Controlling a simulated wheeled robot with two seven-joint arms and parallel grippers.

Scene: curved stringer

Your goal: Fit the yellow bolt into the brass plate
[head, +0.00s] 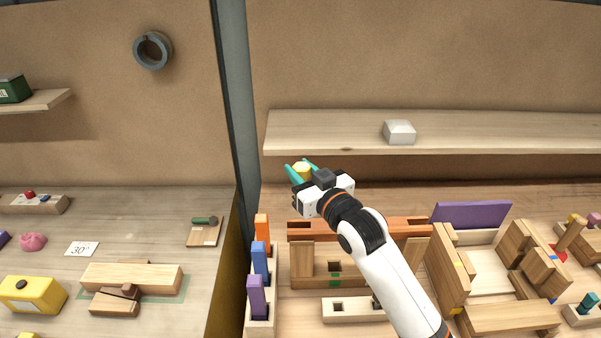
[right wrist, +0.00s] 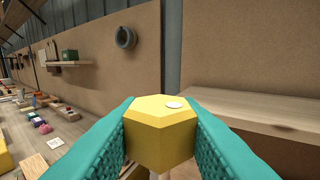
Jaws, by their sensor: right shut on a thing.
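In the right wrist view the yellow bolt (right wrist: 160,140) shows a six-sided head with a small white spot on top, between both fingers. Its shank is mostly hidden below the head. I cannot make out a brass plate in either view. My left gripper is not in view.
A wooden shelf (head: 330,128) with a white block (head: 399,132) runs along the back wall. A dark upright post (head: 237,90) stands left of the gripper. Below are an orange bar (head: 405,225), a purple panel (head: 470,214) and wooden fixtures. A grey ring (head: 152,50) hangs at left.

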